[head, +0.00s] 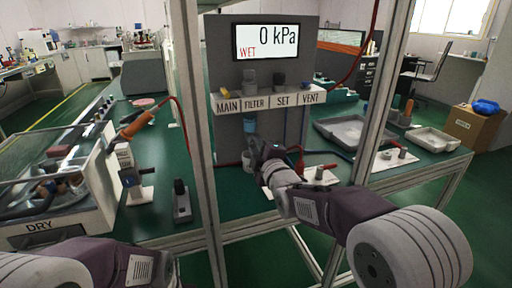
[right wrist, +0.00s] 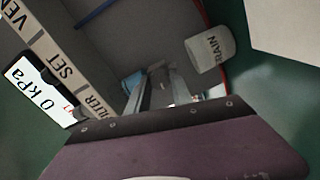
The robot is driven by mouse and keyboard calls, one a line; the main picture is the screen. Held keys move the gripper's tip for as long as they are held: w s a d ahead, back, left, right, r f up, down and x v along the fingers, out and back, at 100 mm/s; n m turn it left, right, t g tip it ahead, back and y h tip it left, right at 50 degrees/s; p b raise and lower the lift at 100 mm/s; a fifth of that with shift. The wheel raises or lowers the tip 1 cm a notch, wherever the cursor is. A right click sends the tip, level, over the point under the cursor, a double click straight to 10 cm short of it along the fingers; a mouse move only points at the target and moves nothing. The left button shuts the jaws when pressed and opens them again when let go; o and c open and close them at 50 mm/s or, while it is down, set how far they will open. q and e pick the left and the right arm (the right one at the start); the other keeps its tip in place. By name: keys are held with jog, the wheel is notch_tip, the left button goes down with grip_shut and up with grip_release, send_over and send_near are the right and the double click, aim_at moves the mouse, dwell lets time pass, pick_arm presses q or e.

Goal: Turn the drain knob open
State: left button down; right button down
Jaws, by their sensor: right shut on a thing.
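The upright grey panel (head: 228,140) carries the blue filter bowl (head: 250,124) under the FILTER label. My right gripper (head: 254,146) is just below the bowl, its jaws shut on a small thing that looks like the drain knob. The fingers mostly hide the knob, so its turn angle cannot be told. In the right wrist view the fingers (right wrist: 158,78) reach beside the blue bowl (right wrist: 132,82). A white cup marked DRAIN (right wrist: 208,50) stands near the fingertips. My left gripper is out of view; only part of that arm shows at the bottom left.
The display (head: 265,42) reads 0 kPa and WET. A labelled shelf (head: 270,98) with several knobs sits above the bowl. Metal frame posts (head: 192,110) stand on either side. A DRY glass case (head: 50,190) is at left, a grey tray (head: 350,131) at right.

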jog(key=shift+f+n, duration=0.1)
jog(key=shift+n, duration=0.2)
dwell(0.4)
jog(key=c, duration=1.1)
grip_release()
jog(key=shift+c, duration=0.2)
jog(key=shift+s, duration=0.1)
jog(key=p+v, duration=0.1)
jog(key=v, duration=0.8)
